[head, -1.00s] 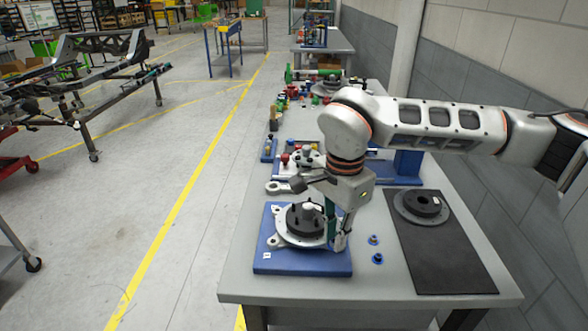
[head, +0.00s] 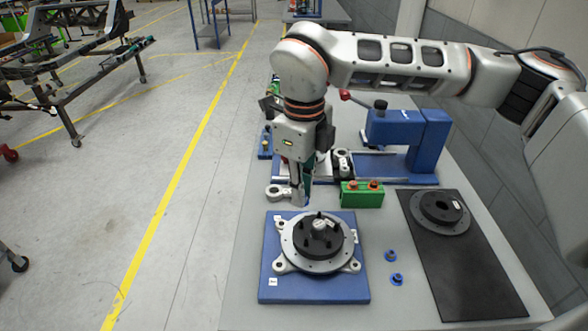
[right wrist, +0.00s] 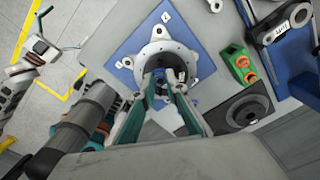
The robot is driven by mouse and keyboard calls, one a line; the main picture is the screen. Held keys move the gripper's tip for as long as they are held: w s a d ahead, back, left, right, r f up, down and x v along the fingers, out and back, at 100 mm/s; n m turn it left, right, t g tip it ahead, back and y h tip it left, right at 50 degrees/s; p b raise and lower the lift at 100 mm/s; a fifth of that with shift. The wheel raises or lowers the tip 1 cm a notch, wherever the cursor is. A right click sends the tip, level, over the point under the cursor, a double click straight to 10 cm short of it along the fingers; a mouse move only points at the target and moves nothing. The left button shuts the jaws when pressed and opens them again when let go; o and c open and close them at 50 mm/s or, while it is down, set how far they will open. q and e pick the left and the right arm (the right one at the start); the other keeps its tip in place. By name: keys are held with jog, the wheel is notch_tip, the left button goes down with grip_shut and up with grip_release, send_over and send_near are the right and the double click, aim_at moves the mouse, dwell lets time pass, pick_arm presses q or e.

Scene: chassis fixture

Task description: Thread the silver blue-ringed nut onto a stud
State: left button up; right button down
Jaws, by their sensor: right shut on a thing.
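The black hub (head: 310,246) with upright studs sits on a round silver flange (head: 290,252), which is fixed on a blue base plate (head: 315,291). A pale metal piece (head: 321,225) shows at the hub's middle. My right gripper (head: 301,201) points down just behind the flange, apart from the studs. It is shut on a small nut, mostly hidden by the fingers; its ring is hard to make out. In the right wrist view the green-sided fingers (right wrist: 166,84) reach over the hub. My left gripper (right wrist: 57,32) appears open above the floor there.
Two blue-ringed nuts (head: 390,255) (head: 397,280) lie on the table right of the plate. A dark disc (head: 440,209) sits on a black mat (head: 470,268). Behind are a green block (head: 362,198) with orange-brown pieces and a blue press-like fixture (head: 425,140).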

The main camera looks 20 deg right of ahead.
jog(key=shift+w, duration=0.15)
jog(key=shift+f, duration=0.2)
jog(key=shift+s+f+b, duration=0.15)
jog(key=shift+s+b, duration=0.1)
jog(key=shift+b, duration=0.05)
jog(key=shift+f+b, duration=0.3)
jog(key=shift+f, duration=0.3)
jog(key=shift+w+f+b, duration=0.1)
jog(key=shift+f+b, duration=0.6)
jog(key=shift+f, duration=0.7)
pick_arm(q)
jog(key=f, duration=0.2)
jog(key=s+f, duration=0.1)
jog(key=shift+s+d, duration=0.1)
jog(key=shift+d, duration=0.25)
jog(key=shift+s+f, duration=0.2)
jog(key=shift+f, duration=0.1)
pick_arm(e)
jog(key=shift+f, duration=0.15)
